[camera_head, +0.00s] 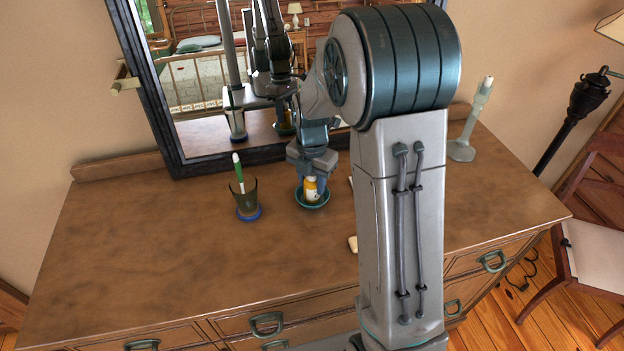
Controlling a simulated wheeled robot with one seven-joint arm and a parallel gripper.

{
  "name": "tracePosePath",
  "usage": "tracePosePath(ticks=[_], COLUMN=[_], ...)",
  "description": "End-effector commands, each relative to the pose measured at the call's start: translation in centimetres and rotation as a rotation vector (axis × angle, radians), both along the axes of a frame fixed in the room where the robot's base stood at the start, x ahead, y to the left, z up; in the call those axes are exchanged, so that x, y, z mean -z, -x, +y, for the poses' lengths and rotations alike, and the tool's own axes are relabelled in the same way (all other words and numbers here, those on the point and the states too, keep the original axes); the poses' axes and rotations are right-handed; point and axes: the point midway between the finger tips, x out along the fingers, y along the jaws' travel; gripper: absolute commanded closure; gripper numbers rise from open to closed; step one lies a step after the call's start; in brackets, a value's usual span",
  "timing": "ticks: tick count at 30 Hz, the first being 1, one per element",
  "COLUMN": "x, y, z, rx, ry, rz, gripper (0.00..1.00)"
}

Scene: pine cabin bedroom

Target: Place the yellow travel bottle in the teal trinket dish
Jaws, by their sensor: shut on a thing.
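The yellow travel bottle (310,192) stands about upright, a small yellow bottle with a pale label. It is at the teal trinket dish (324,202), a small round dish on the dresser top below the mirror. My gripper (312,180) points down from above and is shut on the bottle's upper part. The bottle's lower end is within the dish's outline. I cannot tell whether it touches the dish floor. My arm hides the area to the right of the dish.
A dark cup (246,198) with a green-and-white toothbrush (238,172) stands on a blue coaster left of the dish. A mirror (200,100) rises behind. A pale candlestick (468,135) stands at the right. A small cream item (352,244) lies partly behind my arm. The dresser's left side is clear.

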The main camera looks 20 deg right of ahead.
Motion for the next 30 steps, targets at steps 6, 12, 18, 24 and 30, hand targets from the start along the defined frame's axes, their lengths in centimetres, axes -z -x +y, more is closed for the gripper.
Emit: tracePosePath(ticks=[6,12,18,24,30], x=[0.3,0.3,-0.2,-3.5,-7.9], y=[0.0,0.0,0.0,-0.1,-0.1], z=[0.0,0.0,0.0,-0.1,0.0], rx=[0.000,0.000,-0.001,0.001,0.000], ry=[0.000,0.000,0.001,0.001,0.001], rz=[0.000,0.000,-0.001,-0.008,-0.006], gripper=[0.46,0.41,0.41,0.41,0.41])
